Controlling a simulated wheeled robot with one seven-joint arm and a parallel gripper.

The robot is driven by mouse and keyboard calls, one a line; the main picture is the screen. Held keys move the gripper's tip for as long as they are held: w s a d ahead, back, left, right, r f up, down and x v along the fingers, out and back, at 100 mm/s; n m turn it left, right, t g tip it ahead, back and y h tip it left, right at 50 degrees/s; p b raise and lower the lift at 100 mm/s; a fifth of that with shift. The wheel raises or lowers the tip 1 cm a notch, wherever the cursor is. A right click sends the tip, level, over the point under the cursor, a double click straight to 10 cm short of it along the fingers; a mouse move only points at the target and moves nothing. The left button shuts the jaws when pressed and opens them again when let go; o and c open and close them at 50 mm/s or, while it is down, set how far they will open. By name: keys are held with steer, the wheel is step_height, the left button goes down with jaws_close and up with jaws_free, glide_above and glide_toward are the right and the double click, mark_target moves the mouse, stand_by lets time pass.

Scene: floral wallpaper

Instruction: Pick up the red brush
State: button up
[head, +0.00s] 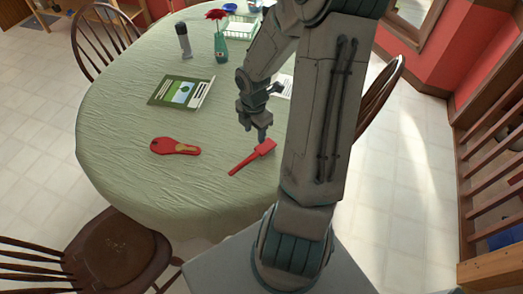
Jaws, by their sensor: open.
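A red brush (247,159) lies on the green tablecloth near the table's right side, its handle pointing down and left and its wider head up and right. My gripper (260,133) is just above the brush's head end, fingers pointing down. It is open, with nothing seen between the fingers. I cannot tell whether a fingertip touches the brush. Another red item (174,146) with a tan patch, rounded at one end, lies to the left of the brush.
The table (120,165) also holds a green booklet (181,92), a dark cylinder (183,41) and a vase with a red flower (220,46). Wooden chairs stand around it, one at the lower left (115,250). The cloth between the two red items is clear.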

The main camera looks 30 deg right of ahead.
steer(key=b, duration=0.1)
glide_above(256, 153)
steer(key=f, duration=0.6)
steer(key=shift+a+f, duration=0.2)
steer(key=shift+f, duration=0.15)
steer(key=shift+w+d+f+b, duration=0.1)
steer(key=shift+f+b, duration=0.1)
steer(key=shift+f, duration=1.35)
steer(key=shift+d+f+b, duration=0.1)
steer(key=shift+f+b, duration=0.05)
steer(key=shift+f, duration=1.35)
steer(key=c, duration=0.8)
